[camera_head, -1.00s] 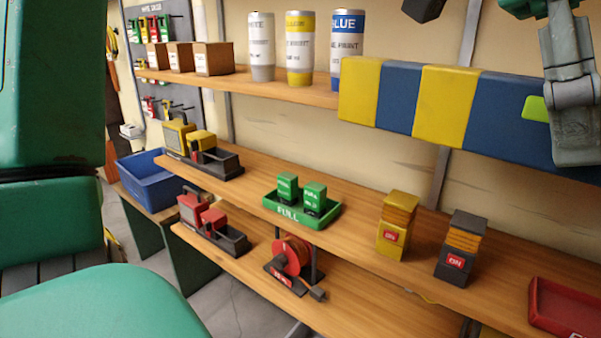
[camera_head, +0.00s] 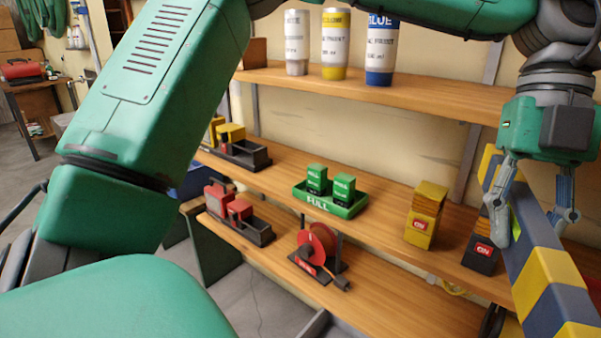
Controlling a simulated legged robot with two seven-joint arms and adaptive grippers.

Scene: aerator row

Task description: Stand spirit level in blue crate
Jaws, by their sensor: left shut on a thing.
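The spirit level (camera_head: 548,282), a long bar with blue and yellow blocks, is in my left gripper (camera_head: 532,228) at the right of the head view. It slants from the shelf area down to the bottom right corner, and its lower end is cut off by the frame. My left gripper points down, with its fingers on both sides of the bar near its upper end. A small green patch shows beside one finger. The blue crate (camera_head: 190,182) is at the left, mostly hidden behind my left arm. My right gripper is out of view.
On the middle shelf stand a green FULL tray (camera_head: 325,202), a yellow stack (camera_head: 424,215) and a dark stack (camera_head: 482,246) close to the level. A red reel (camera_head: 317,248) sits on the lower shelf. Paint cans (camera_head: 336,44) stand above.

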